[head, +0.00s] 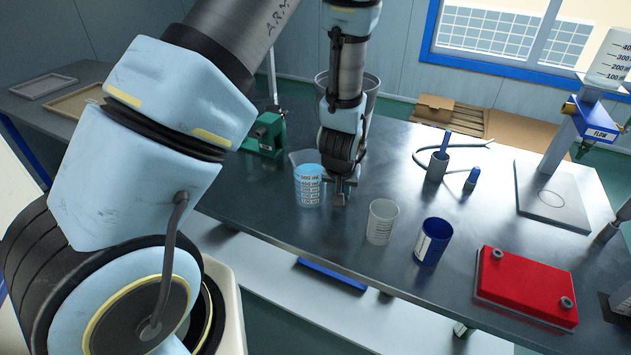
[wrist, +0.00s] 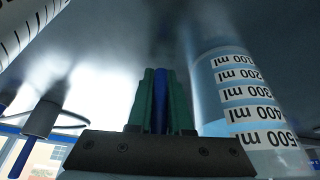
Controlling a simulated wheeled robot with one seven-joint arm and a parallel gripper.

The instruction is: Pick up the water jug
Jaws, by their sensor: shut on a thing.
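The water jug (head: 308,188) is a clear measuring jug with blue water and white millilitre labels. It is upright near the front edge of the dark table, left of centre. It also shows at the right of the wrist view (wrist: 240,95), upside down in that picture. My gripper (head: 341,194) is right beside the jug on its right side. In the wrist view, its green finger pads (wrist: 159,100) are shut on a narrow blue part between them, apparently the jug's handle. Whether the jug's base touches the table is unclear.
A clear cup (head: 381,222) and a blue cup (head: 432,241) stand to the right. Farther right are a red box (head: 526,286) and a flow stand (head: 560,140). A grey holder (head: 437,166) with a blue stick stands behind, and a green device (head: 266,133) behind left.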

